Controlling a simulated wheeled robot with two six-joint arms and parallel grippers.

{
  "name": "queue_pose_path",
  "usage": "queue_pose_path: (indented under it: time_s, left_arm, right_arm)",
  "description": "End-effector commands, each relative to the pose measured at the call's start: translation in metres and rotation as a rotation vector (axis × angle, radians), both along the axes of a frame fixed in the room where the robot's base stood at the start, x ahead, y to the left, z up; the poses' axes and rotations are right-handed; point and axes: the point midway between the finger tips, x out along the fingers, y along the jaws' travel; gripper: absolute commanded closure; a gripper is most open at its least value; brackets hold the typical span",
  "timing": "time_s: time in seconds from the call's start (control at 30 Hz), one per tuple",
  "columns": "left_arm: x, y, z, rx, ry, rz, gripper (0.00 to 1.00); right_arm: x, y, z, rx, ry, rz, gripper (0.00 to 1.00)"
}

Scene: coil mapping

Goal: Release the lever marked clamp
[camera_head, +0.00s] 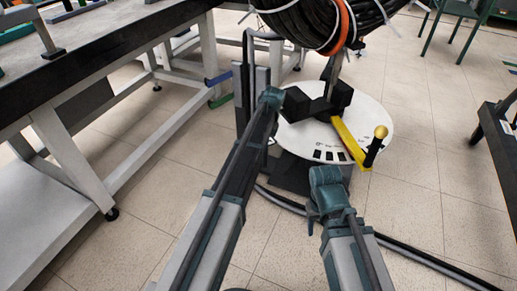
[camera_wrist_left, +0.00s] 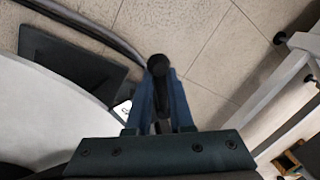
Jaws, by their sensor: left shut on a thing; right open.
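A round white plate (camera_head: 378,105) with dark markings too small to read sits under the cable coil. A yellow lever (camera_head: 349,140) lies across its front right edge, with an upright black handle and yellow knob (camera_head: 380,132) at its outer end. In the left wrist view, my left gripper (camera_wrist_left: 161,85) is shut on a dark, round-ended handle (camera_wrist_left: 158,64); I cannot read a mark on it. In the head view my left arm reaches the plate's left side, and its fingertips are hidden. My right gripper (camera_head: 327,180) is open in front of the plate, apart from the yellow knob.
A black cable coil (camera_head: 300,22) with an orange band hangs above the plate. A workbench (camera_head: 105,45) stands at left. A dark hose (camera_head: 415,256) runs across the floor.

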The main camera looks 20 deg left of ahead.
Motion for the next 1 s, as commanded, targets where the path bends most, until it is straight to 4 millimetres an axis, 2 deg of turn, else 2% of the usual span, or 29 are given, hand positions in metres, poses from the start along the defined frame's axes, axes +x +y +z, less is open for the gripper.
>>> queue_pose_path:
  time_s: [0.4, 0.7, 1.0]
  left_arm:
    - [0.015, -0.025, 0.000, -0.008, 0.011, 0.382, 1.00]
    - [0.030, -0.034, 0.000, -0.006, 0.011, 0.641, 1.00]
    - [0.042, -0.038, 0.000, -0.006, 0.011, 0.826, 1.00]
  right_arm:
    - [0.000, 0.000, 0.000, 0.000, 0.000, 0.000, 0.50]
    - [0.000, 0.000, 0.000, 0.000, 0.000, 0.000, 0.50]
    - [0.000, 0.000, 0.000, 0.000, 0.000, 0.000, 0.50]
